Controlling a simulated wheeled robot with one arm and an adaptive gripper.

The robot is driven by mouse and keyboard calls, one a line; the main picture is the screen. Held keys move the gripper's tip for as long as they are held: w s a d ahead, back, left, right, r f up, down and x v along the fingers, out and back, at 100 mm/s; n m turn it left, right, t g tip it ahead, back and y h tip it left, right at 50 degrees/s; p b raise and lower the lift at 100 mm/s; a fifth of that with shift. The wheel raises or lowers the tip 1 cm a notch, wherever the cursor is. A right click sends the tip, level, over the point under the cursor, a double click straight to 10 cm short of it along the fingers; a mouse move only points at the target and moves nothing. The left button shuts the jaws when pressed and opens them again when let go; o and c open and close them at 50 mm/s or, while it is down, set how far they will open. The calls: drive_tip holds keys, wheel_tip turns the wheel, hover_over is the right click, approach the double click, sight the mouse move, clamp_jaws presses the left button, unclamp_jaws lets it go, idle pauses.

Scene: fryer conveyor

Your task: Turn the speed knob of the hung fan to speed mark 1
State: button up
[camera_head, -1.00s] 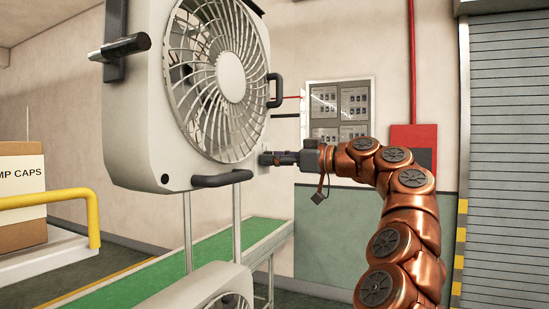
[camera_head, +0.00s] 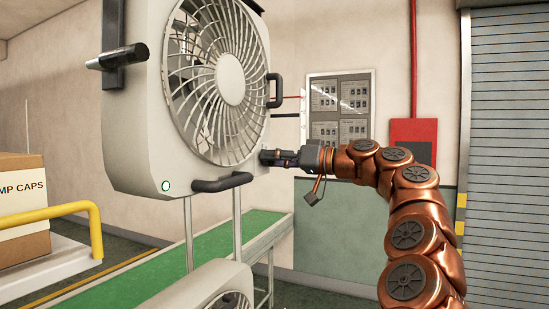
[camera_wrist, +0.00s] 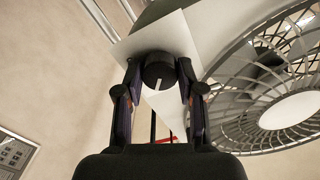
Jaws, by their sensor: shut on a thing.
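The hung fan (camera_head: 130,125) is a large pale box with a round grille, hanging at left centre. It also shows in the wrist view (camera_wrist: 165,40). My gripper (camera_head: 277,158) reaches its lower right side from the right. In the wrist view, the dark round speed knob (camera_wrist: 158,67) sits between my two fingers, which are shut on it from both sides. A white pointer line on the knob points down and slightly left in that picture. I cannot make out any speed marks. A small light (camera_head: 166,186) on the fan's lower front corner glows whitish green.
Black handles stick out from the fan, one (camera_head: 222,182) just left of my gripper. A second fan (camera_head: 205,290) is below. A green conveyor (camera_head: 150,265) runs beneath. A wall panel (camera_head: 338,105) and red box (camera_head: 413,140) are behind my arm.

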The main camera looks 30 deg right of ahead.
idle(0.3)
drive_tip(key=o, duration=1.1)
drive_tip(key=shift+o, duration=0.2)
drive_tip(key=shift+s+d, duration=0.1)
drive_tip(key=v, duration=1.1)
drive_tip(key=shift+s+d, duration=0.2)
drive_tip(key=shift+s, duration=0.15)
drive_tip(key=shift+f, duration=0.1)
drive_tip(key=shift+d, duration=0.1)
